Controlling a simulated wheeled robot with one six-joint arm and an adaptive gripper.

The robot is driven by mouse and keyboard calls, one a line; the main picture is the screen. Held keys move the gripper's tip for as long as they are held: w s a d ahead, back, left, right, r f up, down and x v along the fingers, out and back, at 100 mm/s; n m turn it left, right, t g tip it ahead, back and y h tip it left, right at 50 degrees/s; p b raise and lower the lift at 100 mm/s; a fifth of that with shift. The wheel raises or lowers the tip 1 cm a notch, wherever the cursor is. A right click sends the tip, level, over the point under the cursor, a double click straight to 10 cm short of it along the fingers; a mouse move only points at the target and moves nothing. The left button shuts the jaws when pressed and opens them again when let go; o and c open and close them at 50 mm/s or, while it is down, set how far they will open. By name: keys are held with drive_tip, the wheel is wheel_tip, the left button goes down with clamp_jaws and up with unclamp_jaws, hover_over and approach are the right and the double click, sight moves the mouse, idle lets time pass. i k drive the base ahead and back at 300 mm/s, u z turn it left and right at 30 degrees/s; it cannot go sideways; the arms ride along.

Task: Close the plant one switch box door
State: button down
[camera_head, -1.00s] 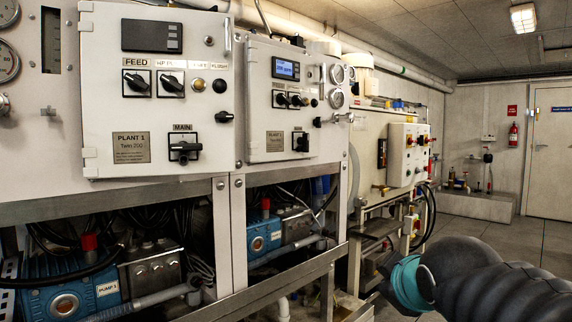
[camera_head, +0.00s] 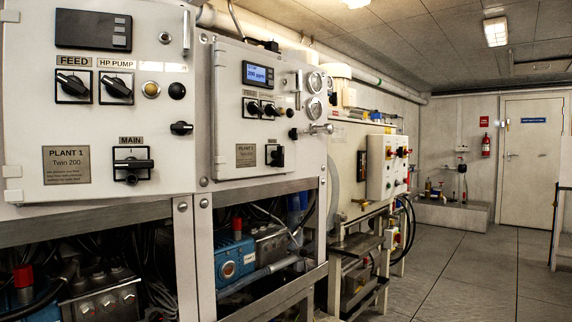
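The plant one switch box door (camera_head: 90,120) is a white panel at the left, cut by the picture's left edge. It carries a display, FEED and HP PUMP knobs, a black MAIN switch (camera_head: 132,166) and a "PLANT 1 Twin 200" plate (camera_head: 66,165). White hinges (camera_head: 11,170) show on its left side. A small upright metal handle (camera_head: 186,30) shows by its upper right edge. The door looks nearly flush with the frame; I cannot tell whether it is fully shut or slightly ajar. My gripper is not in view.
A second white panel (camera_head: 228,120) with a lit display and gauges stands to the right. A metal frame (camera_head: 184,255) with pumps is below. A control box (camera_head: 381,168) stands farther back. The grey floor (camera_head: 460,270) at right is clear towards the far door (camera_head: 532,165).

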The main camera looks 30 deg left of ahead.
sight(59, 145)
drive_tip(key=z, duration=0.5)
drive_tip(key=k, duration=0.7)
drive_tip(key=u, duration=1.5)
